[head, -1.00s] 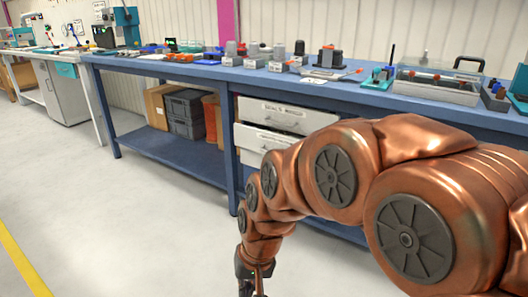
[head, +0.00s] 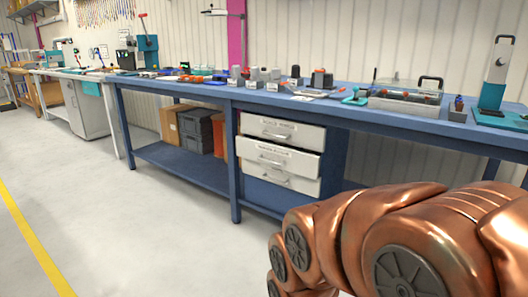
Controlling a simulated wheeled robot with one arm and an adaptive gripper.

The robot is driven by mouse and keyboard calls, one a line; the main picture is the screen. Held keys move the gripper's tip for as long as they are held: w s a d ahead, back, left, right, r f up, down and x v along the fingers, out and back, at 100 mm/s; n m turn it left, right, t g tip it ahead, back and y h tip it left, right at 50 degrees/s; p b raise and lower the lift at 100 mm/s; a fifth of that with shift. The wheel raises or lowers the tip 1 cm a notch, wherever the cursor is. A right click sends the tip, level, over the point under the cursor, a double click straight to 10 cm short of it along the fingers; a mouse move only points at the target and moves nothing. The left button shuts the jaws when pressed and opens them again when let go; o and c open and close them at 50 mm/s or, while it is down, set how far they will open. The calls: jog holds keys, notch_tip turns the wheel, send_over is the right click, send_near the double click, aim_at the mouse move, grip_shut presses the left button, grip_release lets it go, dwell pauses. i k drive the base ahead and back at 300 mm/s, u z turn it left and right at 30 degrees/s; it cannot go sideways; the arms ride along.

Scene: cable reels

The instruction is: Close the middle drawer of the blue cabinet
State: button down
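The blue cabinet (head: 334,160) is a drawer unit under the blue workbench, with white drawer fronts in a stack. The middle drawer (head: 296,164) has a label and a metal handle, and it stands out a little past the drawers above and below it. The top drawer (head: 300,135) and bottom drawer (head: 300,184) look shut or nearly so. My copper-coloured arm fills the lower right, in front of and to the right of the drawers. My gripper is below the picture's edge and hidden.
The blue workbench (head: 190,90) carries tools and small parts. Dark crates (head: 198,132) and a cardboard box (head: 170,123) stand on its lower shelf. A bench leg (head: 234,190) is just left of the drawers. The pale floor (head: 130,225) in front is clear.

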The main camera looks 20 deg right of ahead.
aim_at(290, 158)
jog(key=u, duration=0.75)
jog(key=i, duration=1.3)
jog(key=z, duration=0.35)
